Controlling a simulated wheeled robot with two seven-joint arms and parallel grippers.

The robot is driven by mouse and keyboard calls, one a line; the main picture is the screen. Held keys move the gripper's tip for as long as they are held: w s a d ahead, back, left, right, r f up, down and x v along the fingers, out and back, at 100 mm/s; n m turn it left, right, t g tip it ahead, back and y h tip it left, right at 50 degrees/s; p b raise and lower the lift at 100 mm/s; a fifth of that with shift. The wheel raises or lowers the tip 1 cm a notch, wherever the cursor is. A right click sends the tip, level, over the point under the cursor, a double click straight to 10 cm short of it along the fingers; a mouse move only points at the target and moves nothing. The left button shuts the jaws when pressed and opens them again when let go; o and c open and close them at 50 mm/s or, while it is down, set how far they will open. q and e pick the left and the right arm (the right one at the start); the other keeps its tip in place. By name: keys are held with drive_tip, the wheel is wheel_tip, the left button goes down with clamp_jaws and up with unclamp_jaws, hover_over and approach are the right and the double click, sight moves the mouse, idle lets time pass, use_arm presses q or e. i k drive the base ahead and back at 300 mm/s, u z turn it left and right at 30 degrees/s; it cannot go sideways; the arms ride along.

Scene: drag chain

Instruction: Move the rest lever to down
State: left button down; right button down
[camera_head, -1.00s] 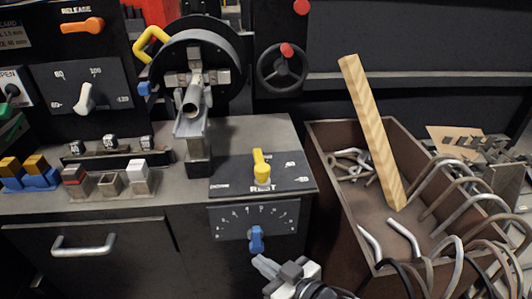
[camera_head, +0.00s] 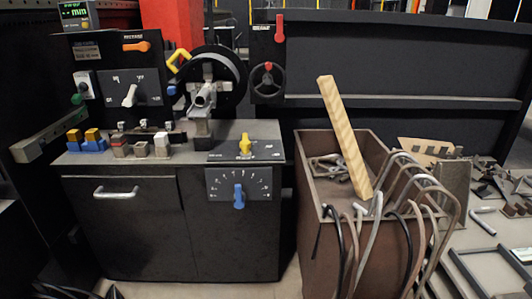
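A yellow lever (camera_head: 245,143) stands on a dark plate (camera_head: 262,150) on the cabinet top; lettering that reads REST in the earlier frame lies at its base. A blue lever (camera_head: 239,196) sits on the front dial panel (camera_head: 258,184) just below, its handle roughly vertical against the scale. Which of the two the label belongs to, I cannot tell for certain. Neither of my grippers is in view.
A brown bin (camera_head: 312,212) with a wooden bar (camera_head: 345,138) and several hooked rods stands right of the cabinet (camera_head: 115,240). A handwheel (camera_head: 268,84) and a drum (camera_head: 232,88) are behind. Floor shows in front of the cabinet.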

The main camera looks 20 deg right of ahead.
sight(245, 144)
drive_tip(key=z, duration=0.8)
drive_tip(key=i, duration=0.5)
drive_tip(key=z, duration=0.3)
